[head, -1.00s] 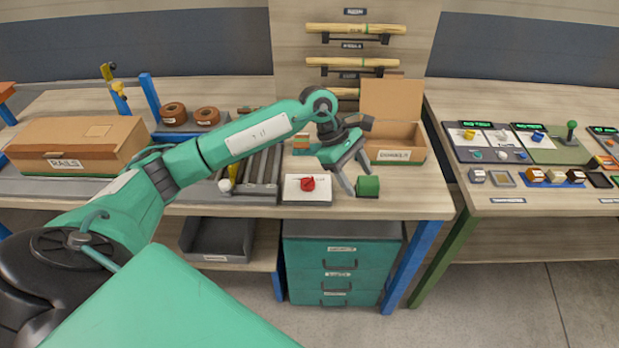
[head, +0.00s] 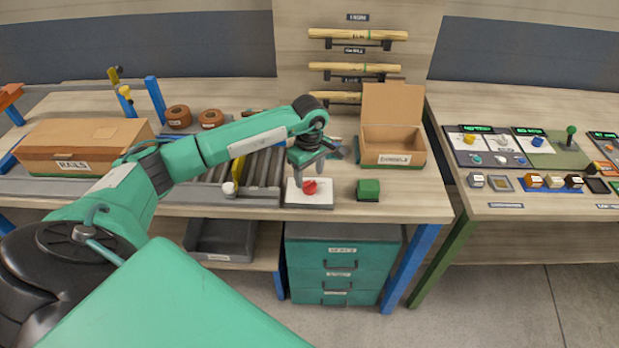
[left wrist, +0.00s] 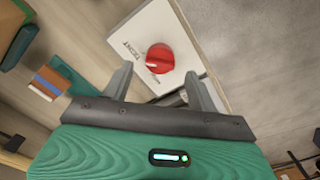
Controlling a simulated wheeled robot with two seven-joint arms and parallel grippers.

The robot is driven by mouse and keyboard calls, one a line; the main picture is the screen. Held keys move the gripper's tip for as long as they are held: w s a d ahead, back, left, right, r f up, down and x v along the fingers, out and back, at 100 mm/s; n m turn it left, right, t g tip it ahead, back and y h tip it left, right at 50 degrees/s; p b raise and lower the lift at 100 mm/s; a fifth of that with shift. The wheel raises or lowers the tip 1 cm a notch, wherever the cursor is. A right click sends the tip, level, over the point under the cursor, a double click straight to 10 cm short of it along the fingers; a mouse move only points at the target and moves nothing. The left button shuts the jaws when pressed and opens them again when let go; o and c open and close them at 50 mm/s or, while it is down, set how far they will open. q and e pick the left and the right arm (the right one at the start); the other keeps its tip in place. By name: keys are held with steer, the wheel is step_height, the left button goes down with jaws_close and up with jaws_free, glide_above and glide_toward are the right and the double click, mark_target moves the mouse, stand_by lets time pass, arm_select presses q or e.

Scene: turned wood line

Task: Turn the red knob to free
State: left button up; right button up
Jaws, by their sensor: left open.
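The red knob (head: 310,187) sits on a white plate (head: 322,199) near the front edge of the bench. In the left wrist view the red knob (left wrist: 160,58) has a pale pointer line, and the white plate (left wrist: 133,45) carries printed lettering beside it, only partly readable. My left gripper (head: 310,178) is just above the knob. In the left wrist view its two fingers (left wrist: 158,88) are apart, with the knob in line with the gap beyond the fingertips. Nothing is between the fingers. My right gripper is not in view.
A green block (head: 368,189) stands right of the plate. An open cardboard box (head: 394,158) is behind it. Bare bench top lies right of the block.

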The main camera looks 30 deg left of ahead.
mark_target(309, 183)
arm_select(q)
steer(key=shift+f+p, duration=0.35)
steer(key=shift+f, duration=1.6)
steer(key=c, duration=1)
